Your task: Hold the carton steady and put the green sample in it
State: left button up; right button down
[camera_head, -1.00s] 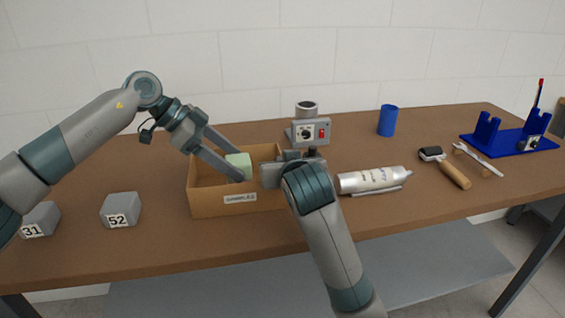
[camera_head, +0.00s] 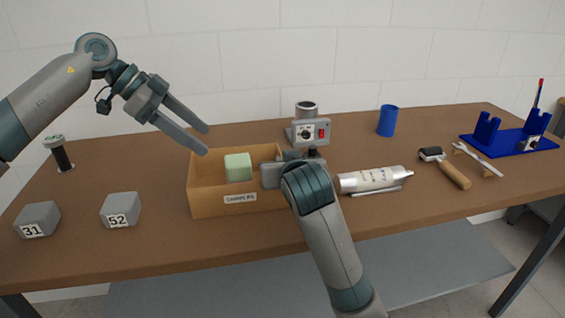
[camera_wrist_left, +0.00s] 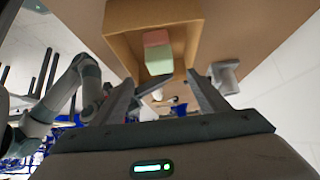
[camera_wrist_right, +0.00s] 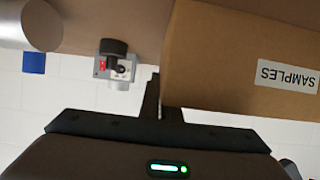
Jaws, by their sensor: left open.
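The open cardboard carton (camera_head: 215,203) with a SAMPLES label stands on the table. The green sample (camera_head: 238,166) is inside it, its lower part hidden by the front wall. The left wrist view shows the green sample (camera_wrist_left: 158,61) right against a pink block (camera_wrist_left: 157,38) in the carton; I cannot tell whether they are stacked. My left gripper (camera_head: 206,141) is open and empty, above the carton's left end and apart from the sample. My right gripper (camera_head: 283,160) is at the carton's right end; in the right wrist view it appears closed on the carton wall (camera_wrist_right: 210,75).
Grey blocks marked 31 (camera_head: 38,220) and 52 (camera_head: 120,210) lie at left, with a dark green-topped post (camera_head: 61,155) behind.

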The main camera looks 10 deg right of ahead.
dwell(0.3)
dwell(0.5)
jog(key=c, duration=1.9)
grip_release()
jog(key=shift+s+r, duration=0.1)
jog(key=v, duration=1.1)
jog(key=shift+s+r, duration=0.15)
jog(key=shift+s, duration=0.2)
